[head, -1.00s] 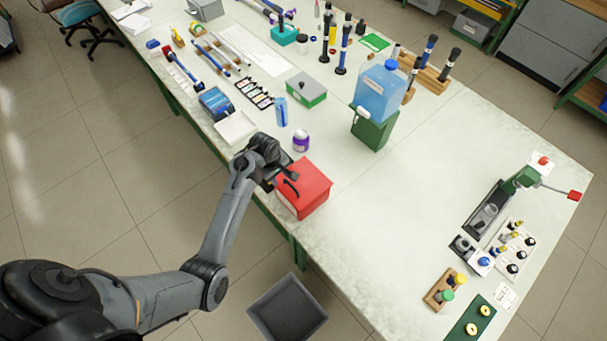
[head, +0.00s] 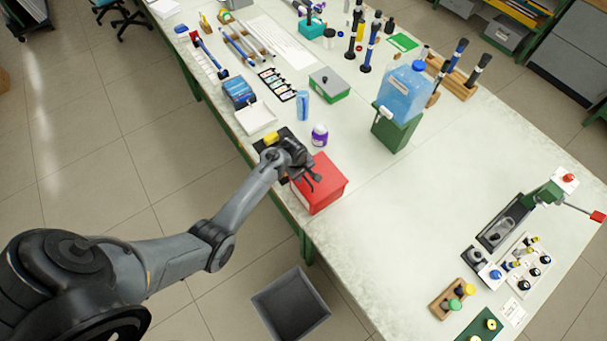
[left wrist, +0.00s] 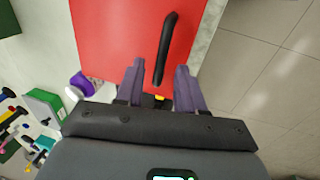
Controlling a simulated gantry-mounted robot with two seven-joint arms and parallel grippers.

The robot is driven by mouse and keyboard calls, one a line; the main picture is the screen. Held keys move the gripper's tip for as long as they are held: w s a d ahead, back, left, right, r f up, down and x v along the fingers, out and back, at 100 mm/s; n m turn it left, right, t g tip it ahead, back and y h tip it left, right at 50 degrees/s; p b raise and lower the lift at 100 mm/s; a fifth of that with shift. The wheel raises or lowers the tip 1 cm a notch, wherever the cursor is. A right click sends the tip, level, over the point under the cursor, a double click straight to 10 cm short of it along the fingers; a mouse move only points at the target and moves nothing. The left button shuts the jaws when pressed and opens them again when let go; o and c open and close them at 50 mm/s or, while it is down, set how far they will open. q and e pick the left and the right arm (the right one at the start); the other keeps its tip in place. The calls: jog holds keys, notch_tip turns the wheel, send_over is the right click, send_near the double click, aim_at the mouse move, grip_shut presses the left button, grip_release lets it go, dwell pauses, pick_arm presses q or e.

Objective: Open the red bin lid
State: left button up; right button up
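The red bin (head: 325,194) stands at the table's near edge, and its lid appears closed. In the left wrist view the red lid (left wrist: 110,35) fills the upper middle, with a black bar handle (left wrist: 167,42) on it. My left gripper (head: 312,180) is over the lid's left part in the head view. In the left wrist view its two fingers (left wrist: 160,82) are apart, with the handle's near end between them in the picture. Whether they touch the handle, I cannot tell. In the head view the gripper partly hides the lid and handle. My right gripper is not in view.
A purple-capped jar (head: 320,134) and a blue can (head: 302,105) stand behind the bin. A blue water jug on a green stand (head: 394,130) is to the right. A dark open floor bin (head: 291,306) stands below the table edge. The table right of the red bin is clear.

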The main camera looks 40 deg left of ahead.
pick_arm(q)
jog(key=shift+f, duration=0.15)
grip_shut()
jog(key=shift+w, duration=0.15)
dwell(0.4)
